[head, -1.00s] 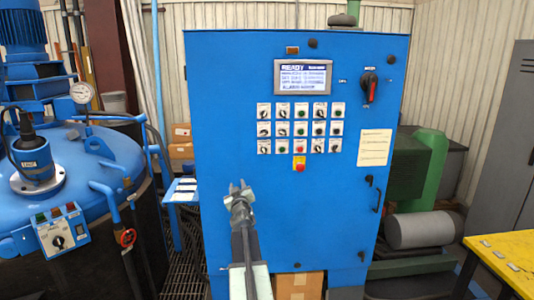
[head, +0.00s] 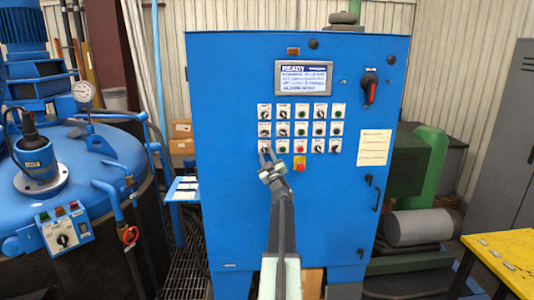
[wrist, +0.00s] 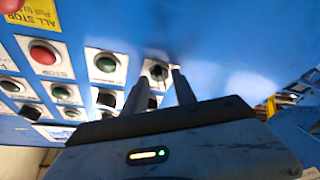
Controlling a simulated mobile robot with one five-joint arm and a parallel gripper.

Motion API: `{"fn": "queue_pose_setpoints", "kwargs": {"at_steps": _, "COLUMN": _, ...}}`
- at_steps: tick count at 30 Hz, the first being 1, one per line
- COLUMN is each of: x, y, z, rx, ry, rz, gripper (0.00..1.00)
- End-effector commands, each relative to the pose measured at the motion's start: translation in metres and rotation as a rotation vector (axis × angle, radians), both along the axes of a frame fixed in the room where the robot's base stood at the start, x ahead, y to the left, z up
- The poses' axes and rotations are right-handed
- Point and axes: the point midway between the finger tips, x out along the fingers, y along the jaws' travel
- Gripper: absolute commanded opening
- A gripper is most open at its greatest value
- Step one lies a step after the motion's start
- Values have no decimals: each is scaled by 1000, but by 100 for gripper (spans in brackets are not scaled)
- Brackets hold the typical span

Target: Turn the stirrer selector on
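The blue control cabinet (head: 240,210) carries rows of small selectors and buttons under white labels, too small to read, so I cannot tell by name which is the stirrer selector. My gripper (head: 267,155) is raised at the lower left of this block, by the bottom-left selector (head: 264,146). In the wrist view my gripper (wrist: 160,84) is open, with two dark fingers apart. A black selector (wrist: 157,71) on a white plate shows between and just beyond the fingertips. I cannot tell whether they touch it. Its knob's angle is unclear.
A red and yellow emergency stop (head: 299,163) is right of my gripper. The display (head: 303,77) reads READY. A red-handled rotary switch (head: 369,88) is at upper right.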

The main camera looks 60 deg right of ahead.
Motion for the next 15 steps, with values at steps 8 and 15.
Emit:
{"fn": "queue_pose_setpoints", "kwargs": {"at_steps": 8, "x": 2, "y": -2, "z": 1, "rx": 0, "ry": 0, "rz": 0, "gripper": 24}}
{"fn": "queue_pose_setpoints", "kwargs": {"at_steps": 15, "x": 1, "y": -2, "z": 0, "rx": 1, "ry": 0, "rz": -1, "gripper": 0}}
